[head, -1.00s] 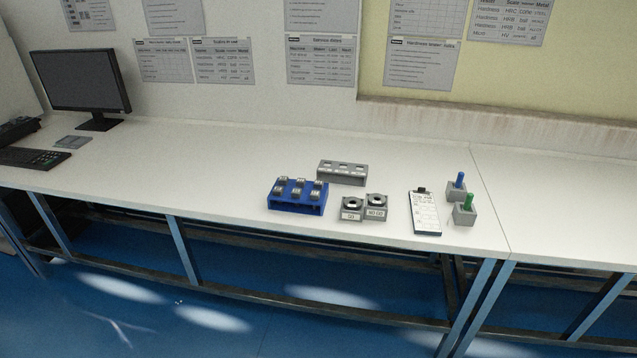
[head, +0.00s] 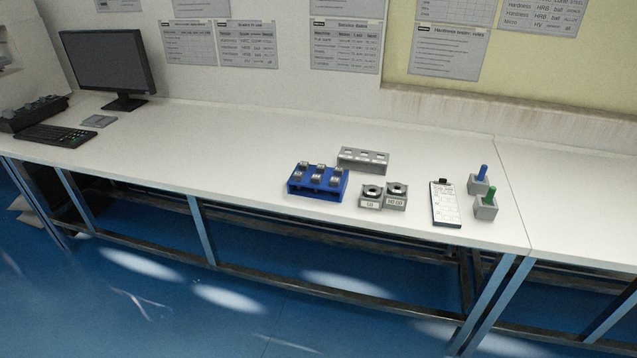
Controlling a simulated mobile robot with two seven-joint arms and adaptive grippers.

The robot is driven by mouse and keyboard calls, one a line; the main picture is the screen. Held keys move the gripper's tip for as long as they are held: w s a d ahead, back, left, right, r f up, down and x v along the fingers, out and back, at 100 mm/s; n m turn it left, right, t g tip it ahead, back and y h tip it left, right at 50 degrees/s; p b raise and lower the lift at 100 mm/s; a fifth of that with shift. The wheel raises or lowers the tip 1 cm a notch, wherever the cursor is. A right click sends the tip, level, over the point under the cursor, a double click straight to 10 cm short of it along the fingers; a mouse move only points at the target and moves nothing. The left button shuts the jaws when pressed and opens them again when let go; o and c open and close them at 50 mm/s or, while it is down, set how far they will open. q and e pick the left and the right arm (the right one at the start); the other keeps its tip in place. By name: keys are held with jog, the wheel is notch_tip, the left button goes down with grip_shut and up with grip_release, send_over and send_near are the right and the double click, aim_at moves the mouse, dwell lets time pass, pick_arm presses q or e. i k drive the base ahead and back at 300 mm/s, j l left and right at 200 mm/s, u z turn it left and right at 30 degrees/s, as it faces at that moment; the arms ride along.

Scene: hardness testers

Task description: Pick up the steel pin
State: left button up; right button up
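A blue rack (head: 318,187) stands on the white bench with several small grey steel pieces (head: 318,172) in its top. One of these may be the steel pin, but they are too small to tell. A grey block (head: 363,160) with a row of light slots or marks stands behind the rack. Two grey gauge blocks with dark-ringed holes, a left one (head: 371,198) and a right one (head: 396,196), sit right of the rack with labels on their fronts. Neither of my grippers is in view.
A clipboard (head: 445,204) lies right of the gauge blocks. Grey holders carry a blue-handled tool (head: 482,173) and a green-handled tool (head: 490,196). A monitor (head: 108,65) and keyboard (head: 52,136) stand at the left. The bench (head: 220,145) between is clear.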

aim_at(316, 178)
jog(key=i+l, duration=0.8)
jog(key=i, duration=0.1)
